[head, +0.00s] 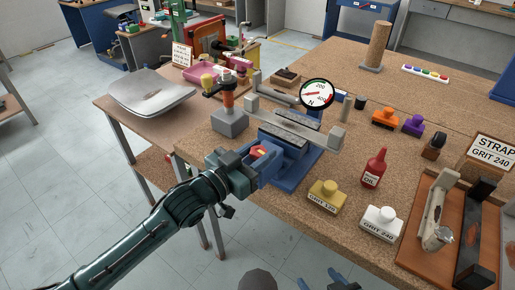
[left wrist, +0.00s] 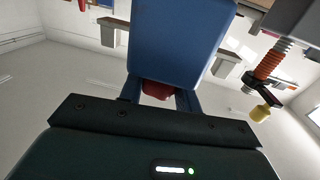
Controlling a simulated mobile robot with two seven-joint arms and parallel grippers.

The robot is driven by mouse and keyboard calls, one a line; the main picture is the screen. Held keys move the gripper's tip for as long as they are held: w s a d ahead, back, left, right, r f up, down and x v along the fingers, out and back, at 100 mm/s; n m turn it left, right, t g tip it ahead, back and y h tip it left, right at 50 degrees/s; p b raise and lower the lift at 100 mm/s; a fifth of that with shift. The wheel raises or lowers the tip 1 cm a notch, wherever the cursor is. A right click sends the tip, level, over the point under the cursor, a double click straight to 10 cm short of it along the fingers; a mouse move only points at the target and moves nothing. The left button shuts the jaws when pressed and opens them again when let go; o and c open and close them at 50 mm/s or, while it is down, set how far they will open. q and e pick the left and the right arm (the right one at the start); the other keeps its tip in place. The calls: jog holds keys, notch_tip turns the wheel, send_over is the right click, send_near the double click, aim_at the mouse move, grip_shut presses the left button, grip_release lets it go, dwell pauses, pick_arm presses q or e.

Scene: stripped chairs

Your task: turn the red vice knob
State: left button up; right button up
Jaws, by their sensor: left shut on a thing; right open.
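The red vice knob (head: 259,152) is on the near end of the blue vice (head: 297,165), which stands at the workbench edge. My left gripper (head: 254,162) reaches it from the lower left and is shut on it. In the left wrist view, the red knob (left wrist: 157,90) sits between the two dark fingers, below the blue vice body (left wrist: 180,40); the fingers hide its sides. My right gripper (head: 330,282) shows only its blue fingertips at the bottom edge of the head view, apart and empty.
A dial gauge (head: 317,94) stands behind the vice.

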dwell(0.3)
pick_arm(q)
jog(key=o, duration=1)
jog(key=b+v, duration=0.1)
jog(key=v, duration=1.2)
jog(key=shift+a+b, duration=0.15)
jog(key=shift+b, duration=0.15)
jog(key=s+a+f+n+y, duration=0.1)
jog(key=s+f+n+y, duration=0.1)
jog(key=f, duration=0.5)
jog(key=s+a+f+n+g+y+p, duration=0.1)
jog(key=s+a+f+n+y, duration=0.1)
jog(key=s+f+y, duration=0.2)
jog(key=s+a+f+n+g+y+p, duration=0.1)
jog(key=s+a+f+y, duration=0.1)
jog(key=s+f, duration=0.3)
notch_tip(320, 180, down, 5)
jog(key=shift+r+n+y, duration=0.15)
jog(key=shift+n+y, duration=0.25)
jog(key=shift+y, duration=0.3)
